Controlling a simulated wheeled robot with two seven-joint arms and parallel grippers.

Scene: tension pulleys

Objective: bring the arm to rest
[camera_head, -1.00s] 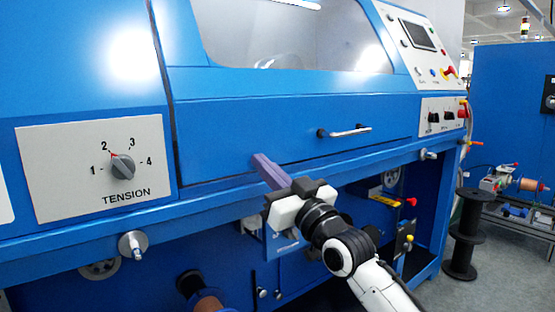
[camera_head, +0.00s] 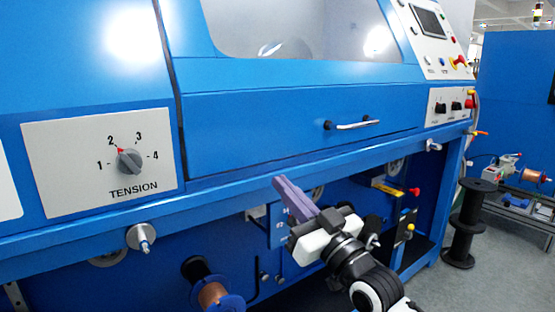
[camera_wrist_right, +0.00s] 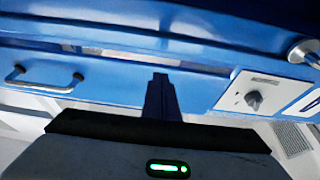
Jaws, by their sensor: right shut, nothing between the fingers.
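My right gripper (camera_head: 280,183) is in the head view, in front of the lower edge of the blue machine (camera_head: 300,120). Its purple-grey fingers are shut with nothing between them and point up and to the left. In the right wrist view the closed fingers (camera_wrist_right: 160,90) stand out against the machine's blue front. No contact with the machine can be made out. My left gripper is in neither view.
The tension dial (camera_head: 130,161) points near 2. A drawer handle (camera_head: 353,125), a control panel (camera_head: 452,106) and a copper spool (camera_head: 213,295) are on the machine. A black spool stand (camera_head: 466,225) stands on the floor at right.

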